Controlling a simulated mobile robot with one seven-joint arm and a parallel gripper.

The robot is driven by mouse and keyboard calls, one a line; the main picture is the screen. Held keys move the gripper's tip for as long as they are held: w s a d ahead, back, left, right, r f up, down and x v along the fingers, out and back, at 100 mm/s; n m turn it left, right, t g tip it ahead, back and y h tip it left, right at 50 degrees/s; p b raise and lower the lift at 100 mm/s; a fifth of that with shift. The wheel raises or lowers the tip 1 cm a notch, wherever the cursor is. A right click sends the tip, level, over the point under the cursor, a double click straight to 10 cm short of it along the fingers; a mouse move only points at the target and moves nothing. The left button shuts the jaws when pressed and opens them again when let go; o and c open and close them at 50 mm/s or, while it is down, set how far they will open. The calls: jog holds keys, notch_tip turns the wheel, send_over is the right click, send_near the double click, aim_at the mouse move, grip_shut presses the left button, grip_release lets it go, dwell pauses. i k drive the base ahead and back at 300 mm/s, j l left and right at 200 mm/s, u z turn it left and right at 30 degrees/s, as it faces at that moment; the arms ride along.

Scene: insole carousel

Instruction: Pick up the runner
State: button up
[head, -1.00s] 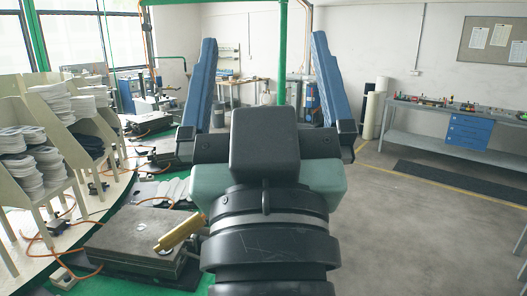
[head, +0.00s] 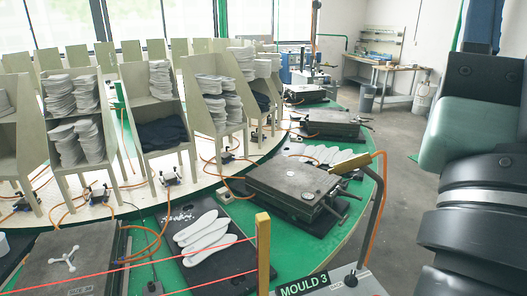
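A small white three-armed piece, which looks like the runner (head: 66,260), lies on top of the dark mould block (head: 75,248) at the lower left of the head view. My gripper (head: 486,72) is at the right edge, far from the runner. Only one blue finger and part of its body show; the other finger is outside the picture. The visible finger sits at the outer end of the hand, as when both stood wide apart earlier. Nothing is seen held.
White insoles (head: 205,238) lie on a dark plate beside that mould. A yellow post (head: 263,253) with red lines stands near the front, by a MOULD 3 sign (head: 303,285). Racks (head: 155,115) of insoles stand behind. Another closed mould (head: 295,185) sits centrally; grey floor is open at right.

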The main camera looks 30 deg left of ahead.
aim_at(65, 258)
jog(key=k+u, duration=0.1)
jog(key=u, duration=2.15)
